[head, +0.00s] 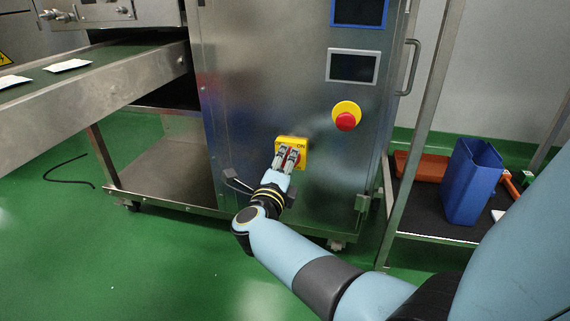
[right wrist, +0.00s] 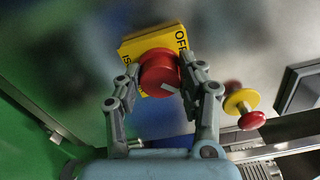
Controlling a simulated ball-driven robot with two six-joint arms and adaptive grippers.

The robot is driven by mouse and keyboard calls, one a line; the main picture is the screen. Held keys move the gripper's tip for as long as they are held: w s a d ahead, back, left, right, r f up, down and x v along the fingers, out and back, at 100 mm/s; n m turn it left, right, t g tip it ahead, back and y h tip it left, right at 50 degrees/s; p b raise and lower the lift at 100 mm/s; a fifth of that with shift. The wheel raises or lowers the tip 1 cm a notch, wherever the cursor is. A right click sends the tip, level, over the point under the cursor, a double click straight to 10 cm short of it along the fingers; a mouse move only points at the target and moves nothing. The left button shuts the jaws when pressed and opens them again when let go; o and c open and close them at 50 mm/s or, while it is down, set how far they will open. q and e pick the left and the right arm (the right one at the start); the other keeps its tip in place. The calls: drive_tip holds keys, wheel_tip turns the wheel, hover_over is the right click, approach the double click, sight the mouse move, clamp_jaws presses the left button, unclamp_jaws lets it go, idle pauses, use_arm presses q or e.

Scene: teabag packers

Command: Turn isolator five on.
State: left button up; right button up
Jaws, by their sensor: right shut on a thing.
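The fingers hide much of the knob in the head view. Part of the label is hidden in the right wrist view, and the number is not readable. My left gripper is not in view.
A red emergency button on a yellow base (head: 347,115) sits above and right of the isolator, below a small screen (head: 352,66). A conveyor (head: 110,80) with white packets is at left. A blue bin (head: 471,182) stands on a rack at right. Green floor is open in front.

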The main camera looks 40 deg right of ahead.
drive_tip(key=shift+s+f, duration=0.1)
idle(0.3)
drive_tip(key=o, duration=1.1)
drive_tip(key=shift+o, duration=0.2)
drive_tip(key=shift+o, duration=1.3)
drive_tip(key=r, duration=0.6)
drive_tip(key=w+r, duration=0.1)
drive_tip(key=r, duration=0.3)
drive_tip(key=shift+s+r, duration=0.4)
drive_tip(key=shift+r, duration=0.2)
drive_tip(key=shift+c, duration=1.3)
drive_tip(key=shift+s+d+f, duration=0.1)
drive_tip(key=shift+f, duration=0.3)
